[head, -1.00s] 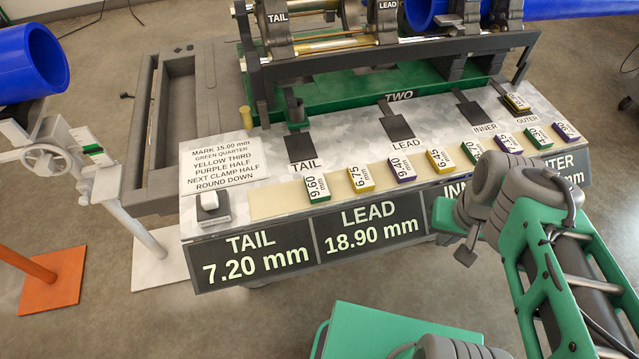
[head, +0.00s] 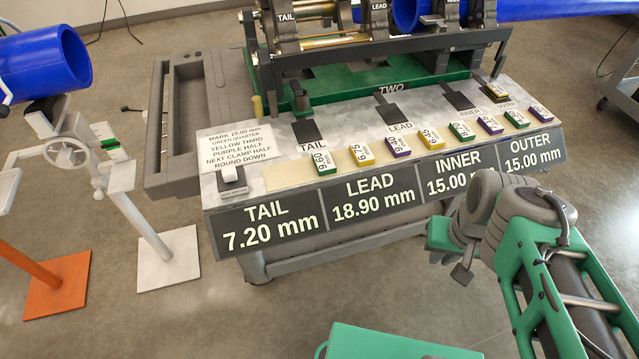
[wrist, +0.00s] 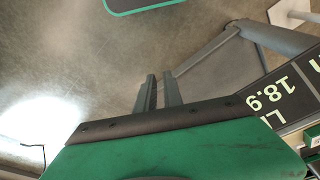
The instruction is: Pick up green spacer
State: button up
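Several small labelled spacers lie in a row along the cart's front edge in the head view. The green ones are one at the left end (head: 323,164), one near the middle (head: 462,132) and one toward the right (head: 515,119). Yellow and purple spacers lie between them. My gripper (wrist: 159,92) shows in the wrist view with two parallel fingers, a narrow gap and bare floor between them. It holds nothing and is off the cart's front side, away from the spacers. In the head view, my arm is at lower right and the fingers cannot be made out.
The display panel (head: 268,227) hangs on the cart's front, below the spacers. An instruction card (head: 234,143) lies at left. A stand with a blue pipe (head: 45,68) is left.

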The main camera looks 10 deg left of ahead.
aim_at(323, 162)
jog(key=z, duration=1.3)
jog(key=i, duration=0.5)
jog(key=u, duration=4.4)
jog(key=i, duration=0.5)
jog(key=u, duration=0.05)
